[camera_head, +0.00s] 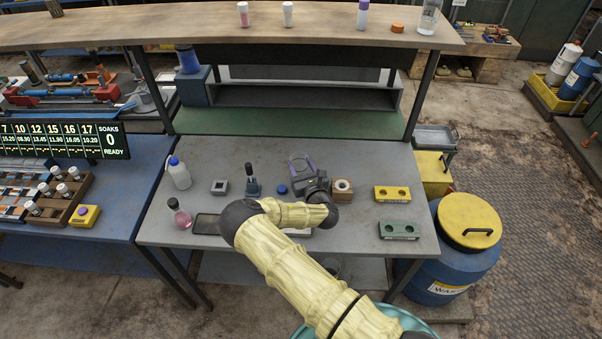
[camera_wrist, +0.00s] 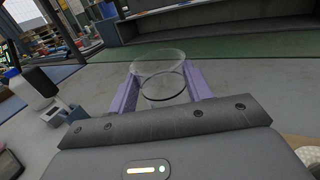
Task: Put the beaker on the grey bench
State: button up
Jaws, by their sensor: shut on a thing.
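The clear glass beaker (camera_wrist: 161,82) is between the two purple fingers of my gripper (camera_wrist: 162,92) in the wrist view, its round rim facing me. My gripper (camera_head: 303,167) is shut on it. In the head view my gripper is over the middle of the grey bench (camera_head: 352,232), and the beaker is hard to make out there. The bench top also fills much of the wrist view (camera_wrist: 245,80). I cannot tell whether the beaker's base touches the bench.
A white bottle (camera_head: 179,173) and pink flask (camera_head: 180,215) stand left. Bare bench lies behind.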

aim_at(301, 174)
jog(key=shift+f+p, duration=0.4)
jog(key=shift+f, duration=1.45)
jog(key=shift+f, duration=0.2)
jog(key=o, duration=1)
jog(key=shift+r, duration=0.1)
jog(key=shift+o, duration=0.2)
jog(key=shift+r, duration=0.1)
jog(key=b+v, duration=0.2)
jog(key=v, duration=1)
jog(key=shift+b, duration=0.3)
